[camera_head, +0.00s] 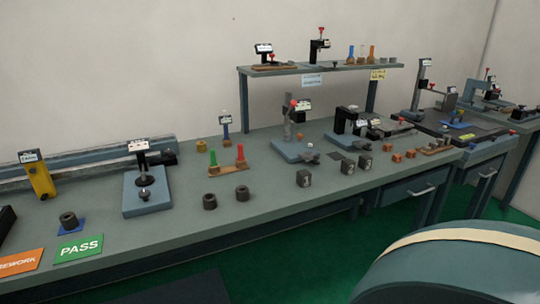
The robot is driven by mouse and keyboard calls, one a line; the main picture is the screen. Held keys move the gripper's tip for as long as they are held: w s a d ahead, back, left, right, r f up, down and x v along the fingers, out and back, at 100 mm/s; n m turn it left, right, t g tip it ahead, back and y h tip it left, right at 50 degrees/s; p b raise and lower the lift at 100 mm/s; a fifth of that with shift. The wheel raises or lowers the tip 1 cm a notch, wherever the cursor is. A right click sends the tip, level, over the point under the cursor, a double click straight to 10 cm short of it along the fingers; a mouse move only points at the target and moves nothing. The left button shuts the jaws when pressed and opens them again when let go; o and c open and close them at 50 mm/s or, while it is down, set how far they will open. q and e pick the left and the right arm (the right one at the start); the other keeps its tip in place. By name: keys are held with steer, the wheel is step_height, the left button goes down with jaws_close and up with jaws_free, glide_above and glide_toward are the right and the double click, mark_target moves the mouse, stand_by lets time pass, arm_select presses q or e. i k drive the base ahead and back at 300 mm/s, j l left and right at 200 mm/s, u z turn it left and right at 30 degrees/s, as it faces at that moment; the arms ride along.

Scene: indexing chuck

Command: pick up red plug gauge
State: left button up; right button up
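The red plug gauge (240,154) stands upright in the right end of a small wooden stand (229,170) on the workbench. A green plug gauge (220,155) stands upright beside it, to its left, in the same stand. Neither of my grippers shows in the head view, so nothing is seen touching the gauge.
A dial indicator stand (147,187) is to the left, and a red-topped fixture (293,148) to the right. A green PASS card (79,247) lies at front left. A shelf (300,69) spans above the bench.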

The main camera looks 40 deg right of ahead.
mark_target(241, 147)
steer(key=z, duration=1.25)
